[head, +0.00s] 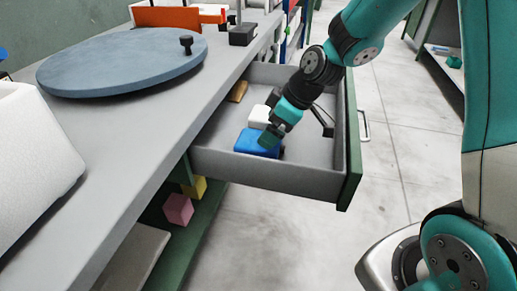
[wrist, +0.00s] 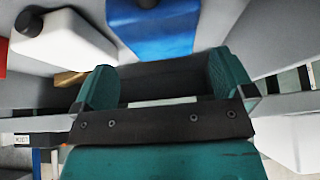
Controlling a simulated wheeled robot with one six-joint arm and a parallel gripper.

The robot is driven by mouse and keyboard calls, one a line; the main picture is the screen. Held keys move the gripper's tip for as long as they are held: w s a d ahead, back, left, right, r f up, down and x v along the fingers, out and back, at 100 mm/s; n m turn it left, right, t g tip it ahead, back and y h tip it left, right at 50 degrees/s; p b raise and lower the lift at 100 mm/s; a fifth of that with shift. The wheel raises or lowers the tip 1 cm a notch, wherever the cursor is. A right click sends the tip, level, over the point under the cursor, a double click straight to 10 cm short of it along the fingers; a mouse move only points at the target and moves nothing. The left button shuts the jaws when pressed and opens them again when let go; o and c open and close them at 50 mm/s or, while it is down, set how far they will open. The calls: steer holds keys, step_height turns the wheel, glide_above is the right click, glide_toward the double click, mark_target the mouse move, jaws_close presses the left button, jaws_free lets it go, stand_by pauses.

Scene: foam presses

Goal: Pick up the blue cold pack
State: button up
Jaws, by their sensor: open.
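The blue cold pack (head: 255,143) lies in the open drawer, near its front left corner. In the wrist view the blue pack (wrist: 160,30) shows at the top middle, with a dark round knob at the picture's top edge. My gripper (head: 272,136) is in the drawer, over the right part of the pack, and hides some of it. In the wrist view my gripper (wrist: 165,76) has its two teal fingers wide apart, with nothing held between them. The pack appears beyond the fingertips. I cannot tell whether they touch.
The open drawer (head: 310,184) also holds a white bottle (wrist: 65,42) close beside the pack and a wooden block (head: 238,91) at the back left. The workbench with a round grey disc (head: 125,62) is on the left.

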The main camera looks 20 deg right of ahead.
mark_target(247, 143)
steer(key=shift+b+x, duration=0.8)
steer(key=shift+x, duration=2.35)
steer(key=shift+a, duration=0.1)
steer(key=c, duration=0.8)
steer(key=shift+r, duration=0.1)
